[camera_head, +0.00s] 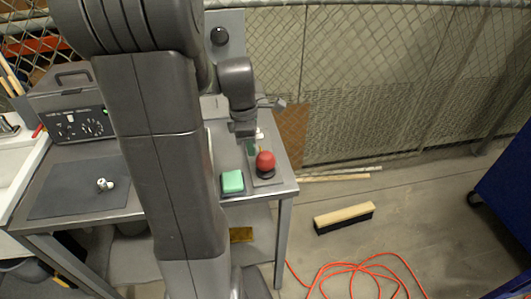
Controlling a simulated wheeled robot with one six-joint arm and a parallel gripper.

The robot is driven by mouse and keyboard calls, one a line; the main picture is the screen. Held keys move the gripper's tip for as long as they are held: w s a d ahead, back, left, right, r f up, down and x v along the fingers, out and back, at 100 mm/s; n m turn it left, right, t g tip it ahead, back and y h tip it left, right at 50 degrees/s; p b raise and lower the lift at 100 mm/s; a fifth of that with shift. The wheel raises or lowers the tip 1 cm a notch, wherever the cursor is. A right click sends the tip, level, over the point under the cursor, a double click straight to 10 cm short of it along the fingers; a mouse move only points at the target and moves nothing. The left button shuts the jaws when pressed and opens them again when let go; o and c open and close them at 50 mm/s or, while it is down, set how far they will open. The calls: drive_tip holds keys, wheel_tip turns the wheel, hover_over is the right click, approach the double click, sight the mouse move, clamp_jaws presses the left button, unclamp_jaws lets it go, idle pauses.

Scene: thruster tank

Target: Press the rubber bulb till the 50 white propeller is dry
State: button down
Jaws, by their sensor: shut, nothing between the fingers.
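A red rubber bulb (265,161) stands on a dark base near the right front corner of the grey bench (284,187). My gripper (244,131) hangs over the bench, behind and a little left of the bulb, apart from it in the picture. It is shut, and its fingertips are small and hard to make out. A small white part (105,184), perhaps a propeller, lies on the dark mat (70,198) at the left. Another small white piece (260,134) shows just behind the bulb; I cannot tell what it is. No number or wetness is readable.
A green block (232,182) lies left of the bulb. A grey control box (75,110) stands at the back left. My arm hides the bench's middle. A brush (344,217) and an orange cable (360,268) lie on the floor at the right.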

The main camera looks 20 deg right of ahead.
wheel_tip(320, 180, up, 13)
drive_tip(key=a, duration=0.1)
drive_tip(key=shift+w+r+p, duration=0.2)
drive_tip(key=shift+w+p, duration=0.05)
drive_tip(key=shift+p, duration=0.05)
drive_tip(key=shift+a, duration=0.1)
idle(0.6)
drive_tip(key=p, duration=0.1)
hover_over(261, 154)
wheel_tip(261, 154, down, 11)
drive_tip(key=shift+s+r, duration=0.1)
drive_tip(key=shift+r, duration=0.1)
drive_tip(key=shift+r+p, duration=0.5)
drive_tip(key=shift+p, duration=0.1)
drive_tip(key=shift+f, duration=0.1)
